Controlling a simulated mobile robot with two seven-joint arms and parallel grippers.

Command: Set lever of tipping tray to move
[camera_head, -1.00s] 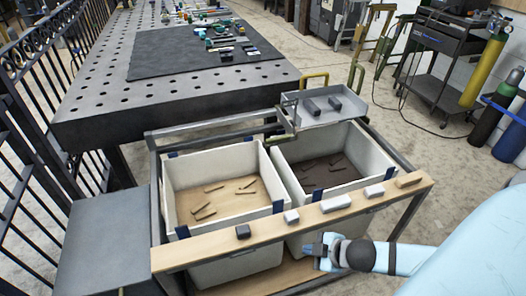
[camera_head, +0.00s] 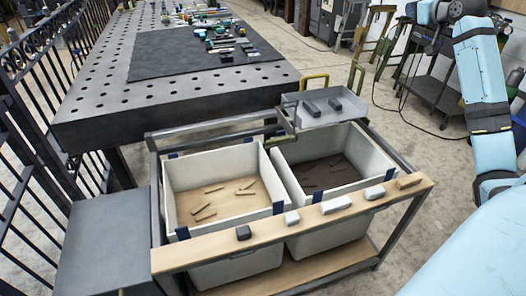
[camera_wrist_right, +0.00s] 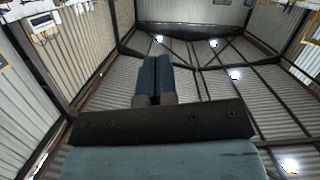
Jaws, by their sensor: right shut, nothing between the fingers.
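The tipping tray (camera_head: 352,112) is a shallow grey metal tray behind the right bin, with two dark blocks lying in it. A grey metal bracket arm (camera_head: 289,122) stands at its left side. A yellow handle (camera_head: 314,76) rises behind the tray, and a second, olive-yellow one (camera_head: 356,74) stands to its right. I cannot tell which part is the lever. My right arm is raised at the right of the head view, far from the tray. My right gripper (camera_wrist_right: 154,75) shows in the wrist view, shut and empty, with the ceiling behind it. My left gripper is not in view.
Two white bins, left (camera_head: 222,226) and right (camera_head: 375,160), hold small brown sticks in a metal-framed cart. A wooden plank (camera_head: 290,233) with several small blocks runs along the front. A perforated table (camera_head: 90,95) stands behind, a black railing at left.

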